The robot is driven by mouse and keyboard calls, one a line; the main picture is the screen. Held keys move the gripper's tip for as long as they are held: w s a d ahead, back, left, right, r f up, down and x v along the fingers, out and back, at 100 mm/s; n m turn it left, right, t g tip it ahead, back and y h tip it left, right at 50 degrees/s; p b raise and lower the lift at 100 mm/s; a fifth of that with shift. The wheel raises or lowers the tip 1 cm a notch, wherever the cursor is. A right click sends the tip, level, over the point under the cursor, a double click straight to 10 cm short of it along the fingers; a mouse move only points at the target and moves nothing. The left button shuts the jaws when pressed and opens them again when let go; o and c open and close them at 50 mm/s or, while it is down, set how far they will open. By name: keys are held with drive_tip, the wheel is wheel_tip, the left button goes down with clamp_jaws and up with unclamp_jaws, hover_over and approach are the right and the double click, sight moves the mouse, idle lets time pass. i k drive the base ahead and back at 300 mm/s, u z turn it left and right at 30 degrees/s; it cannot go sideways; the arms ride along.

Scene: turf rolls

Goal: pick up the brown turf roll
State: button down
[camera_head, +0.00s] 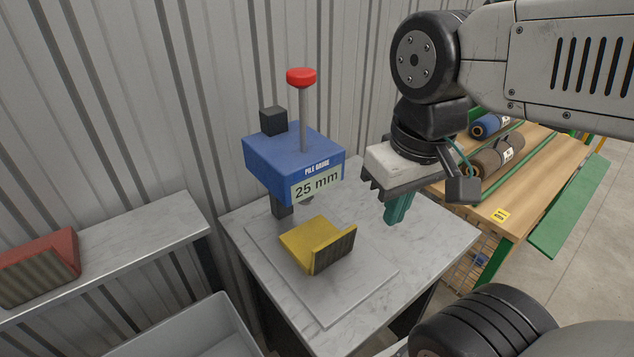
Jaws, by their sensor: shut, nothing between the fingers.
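The brown turf roll (489,157) lies on the wooden bench (545,160) at the right, with a white label on its end. My arm and wrist hide part of it. My gripper (396,214) points down over the right side of the marble-topped table, with its teal fingers together and empty. It is to the left of the brown roll and apart from it.
A blue roll (485,127) lies behind the brown one, beside green rails. A blue pile gauge (292,160) reading 25 mm stands on the marble-topped table (440,241) near a yellow angled piece (312,240). A red block (40,265) sits on the left shelf.

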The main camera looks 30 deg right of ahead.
sight(491, 157)
drive_tip(key=z, duration=0.05)
drive_tip(key=k, duration=0.4)
drive_tip(key=u, duration=0.15)
drive_tip(key=i, duration=0.15)
drive_tip(key=z, duration=3.2)
drive_tip(key=i, duration=2.65)
drive_tip(key=u, duration=0.15)
